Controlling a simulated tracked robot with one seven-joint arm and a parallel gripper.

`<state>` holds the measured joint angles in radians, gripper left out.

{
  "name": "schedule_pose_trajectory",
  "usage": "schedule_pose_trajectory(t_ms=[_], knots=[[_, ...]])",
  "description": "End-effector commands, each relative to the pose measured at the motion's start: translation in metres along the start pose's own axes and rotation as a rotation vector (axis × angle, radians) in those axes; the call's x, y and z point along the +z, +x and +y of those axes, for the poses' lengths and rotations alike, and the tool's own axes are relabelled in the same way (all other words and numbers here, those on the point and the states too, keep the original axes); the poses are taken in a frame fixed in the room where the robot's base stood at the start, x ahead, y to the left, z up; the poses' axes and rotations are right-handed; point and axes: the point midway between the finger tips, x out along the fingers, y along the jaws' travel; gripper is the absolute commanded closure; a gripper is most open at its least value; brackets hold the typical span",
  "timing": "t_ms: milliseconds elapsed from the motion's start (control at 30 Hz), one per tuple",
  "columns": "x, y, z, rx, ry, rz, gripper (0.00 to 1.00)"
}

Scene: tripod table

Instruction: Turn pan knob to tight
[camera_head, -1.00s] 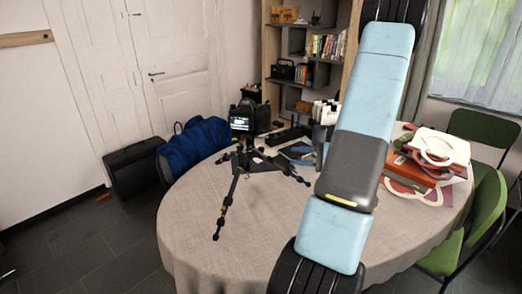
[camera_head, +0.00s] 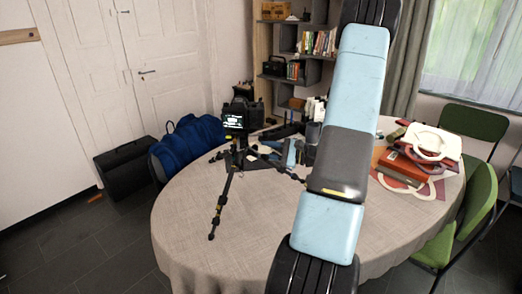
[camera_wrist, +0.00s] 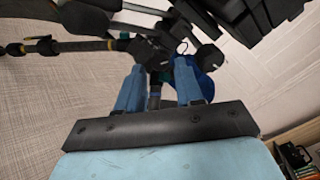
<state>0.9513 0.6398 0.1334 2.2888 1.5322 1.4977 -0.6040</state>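A black camera (camera_head: 237,117) stands on a dark tripod (camera_head: 224,200) on the round table. Its screen is lit. In the wrist view the tripod's leg (camera_wrist: 85,45) and dark head parts lie beyond my fingers. A round black knob (camera_wrist: 209,57) shows just right of the right fingertip; I cannot tell whether it is the pan knob. My gripper (camera_wrist: 160,68) has two blue fingers apart, with a dark tripod part visible between or behind them. Contact is not clear. In the head view my gripper (camera_head: 290,152) is just right of the tripod, partly hidden by my arm.
The round table (camera_head: 190,235) has a beige cloth, clear at its front left. Red boxes (camera_head: 405,165) with white rings lie at the right. A blue bag (camera_head: 188,143) and black case (camera_head: 125,167) stand left of the table. Green chairs (camera_head: 465,210) stand right. Shelves (camera_head: 285,70) are behind.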

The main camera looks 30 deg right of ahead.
Motion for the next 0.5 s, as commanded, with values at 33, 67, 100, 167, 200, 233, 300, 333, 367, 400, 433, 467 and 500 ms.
schedule_pose_trajectory(t_ms=[33, 67, 100, 167, 200, 233, 300, 333, 367, 400, 433, 467, 500], knots=[[0.0, 0.007, 0.0, 0.001, 0.0, -0.002, 0.64], [0.0, 0.011, 0.0, 0.001, 0.0, -0.002, 0.64], [0.0, 0.015, 0.0, 0.001, 0.0, -0.002, 0.64], [0.0, 0.02, 0.0, 0.001, 0.0, -0.002, 0.64], [0.0, 0.022, 0.0, 0.001, 0.0, -0.002, 0.64], [0.0, 0.023, 0.0, 0.001, 0.0, -0.001, 0.64], [0.0, 0.025, 0.0, 0.0, 0.0, 0.0, 0.64], [0.0, 0.026, 0.0, 0.0, 0.0, 0.0, 0.64], [0.0, 0.026, 0.0, 0.0, 0.0, 0.0, 0.64], [0.0, 0.027, 0.0, 0.0, 0.0, 0.0, 0.64], [0.0, 0.027, 0.0, 0.0, 0.0, 0.0, 0.64], [0.0, 0.027, 0.0, 0.0, 0.0, 0.0, 0.64], [0.0, 0.027, 0.0, 0.0, 0.0, 0.0, 0.64]])
